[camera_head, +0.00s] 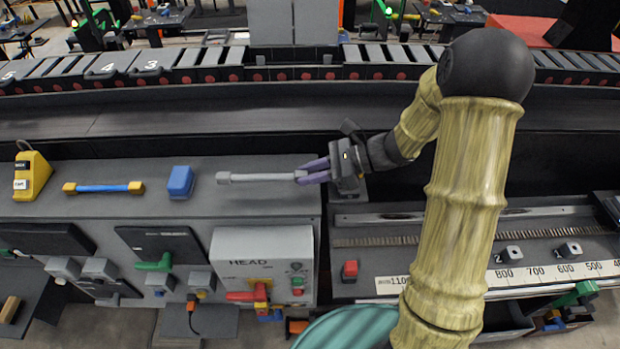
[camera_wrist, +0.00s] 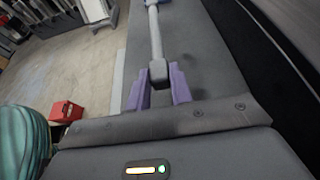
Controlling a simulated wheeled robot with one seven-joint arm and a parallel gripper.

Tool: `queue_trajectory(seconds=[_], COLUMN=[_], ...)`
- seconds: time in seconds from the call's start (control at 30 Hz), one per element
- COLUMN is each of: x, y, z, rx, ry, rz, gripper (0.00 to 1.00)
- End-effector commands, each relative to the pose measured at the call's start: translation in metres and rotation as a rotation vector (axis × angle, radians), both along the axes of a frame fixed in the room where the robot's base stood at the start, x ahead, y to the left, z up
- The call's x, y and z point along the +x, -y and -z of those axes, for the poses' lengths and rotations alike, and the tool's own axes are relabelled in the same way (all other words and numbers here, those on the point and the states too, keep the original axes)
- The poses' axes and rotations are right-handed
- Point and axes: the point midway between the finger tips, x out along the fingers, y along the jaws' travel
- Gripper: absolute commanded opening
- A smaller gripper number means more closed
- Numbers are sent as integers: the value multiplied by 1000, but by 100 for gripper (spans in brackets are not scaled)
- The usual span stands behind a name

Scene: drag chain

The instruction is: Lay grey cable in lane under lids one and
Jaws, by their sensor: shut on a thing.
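The grey cable (camera_head: 262,177) is a short straight rod with blocky ends, over the grey bench top. My gripper (camera_head: 313,171), with purple fingers, is at its right end. In the wrist view my gripper (camera_wrist: 160,92) has its fingers on either side of the cable's end block, and the cable (camera_wrist: 155,35) runs away from me. The jaws are shut on that end. I cannot tell whether the cable rests on the bench or hangs just above it. The drag chain (camera_head: 200,72) runs along the back, with lids marked 3, 4 and 5 (camera_head: 152,65) at the left.
On the bench (camera_head: 240,200) lie a blue cable with yellow ends (camera_head: 103,188), a blue block (camera_head: 181,182) and a yellow wedge-shaped block (camera_head: 32,176). A panel marked HEAD (camera_head: 262,245) stands in front. A dark empty trough (camera_head: 200,120) lies between bench and chain.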

Motion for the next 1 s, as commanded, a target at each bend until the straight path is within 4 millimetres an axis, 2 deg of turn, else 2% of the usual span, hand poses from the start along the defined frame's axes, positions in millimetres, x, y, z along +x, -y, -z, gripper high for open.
queue_trajectory(seconds=[0.23, 0.7, 0.73, 0.8, 1.0], x=[0, 0, 0, 0, 0], y=[0, 0, 0, 0, 0], z=[22, 31, 29, 29, 29], rx=[1, 0, -1, -1, -1], ry=[-3, -1, -1, -1, -1], rz=[1, 1, 1, 1, 0], gripper=[0, 0, 27, 41, 43])
